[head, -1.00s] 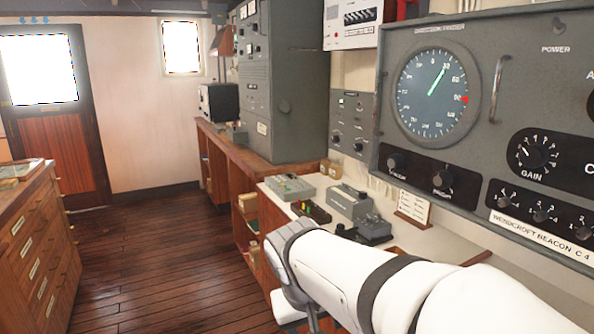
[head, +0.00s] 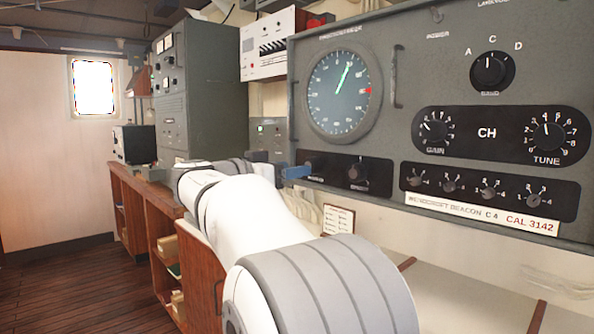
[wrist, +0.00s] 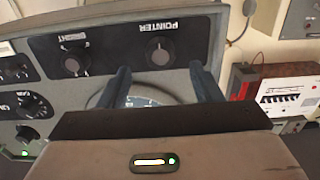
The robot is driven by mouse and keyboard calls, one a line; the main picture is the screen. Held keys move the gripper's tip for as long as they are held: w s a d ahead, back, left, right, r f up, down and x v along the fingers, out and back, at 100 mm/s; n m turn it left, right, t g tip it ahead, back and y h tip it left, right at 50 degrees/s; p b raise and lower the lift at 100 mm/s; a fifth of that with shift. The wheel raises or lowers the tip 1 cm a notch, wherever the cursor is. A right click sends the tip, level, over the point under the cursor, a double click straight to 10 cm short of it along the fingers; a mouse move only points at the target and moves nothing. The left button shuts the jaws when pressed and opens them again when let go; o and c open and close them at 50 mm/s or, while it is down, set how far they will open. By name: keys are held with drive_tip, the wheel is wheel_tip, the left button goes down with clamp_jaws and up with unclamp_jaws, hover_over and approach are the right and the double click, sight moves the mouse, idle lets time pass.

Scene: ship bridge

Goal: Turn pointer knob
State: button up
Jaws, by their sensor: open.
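The pointer knob (wrist: 160,53) is a dark round knob on a black strip. It shows upside down in the wrist view, beside its POINTER label. In the head view the pointer knob (head: 316,164) is the left one under the round dial, partly hidden by my gripper (head: 296,172). My gripper (wrist: 160,68) is open, with its two blue fingers apart on either side of the knob's line. The knob shows between the fingertips; I cannot tell whether they touch it.
The bright knob (head: 356,173) sits right of the pointer knob. The round dial (head: 343,92) is just above, with a metal handle (head: 396,77) beside it. A grey cabinet (head: 205,85) stands to the left. A counter runs below the panel.

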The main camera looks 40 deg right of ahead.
drive_tip(key=shift+w+d, duration=0.2)
drive_tip(key=shift+d, duration=2.15)
drive_tip(key=shift+c, duration=0.2)
drive_tip(key=c, duration=0.9)
drive_tip(key=shift+a, duration=0.2)
drive_tip(key=shift+c, duration=0.4)
drive_tip(key=shift+n, duration=0.3)
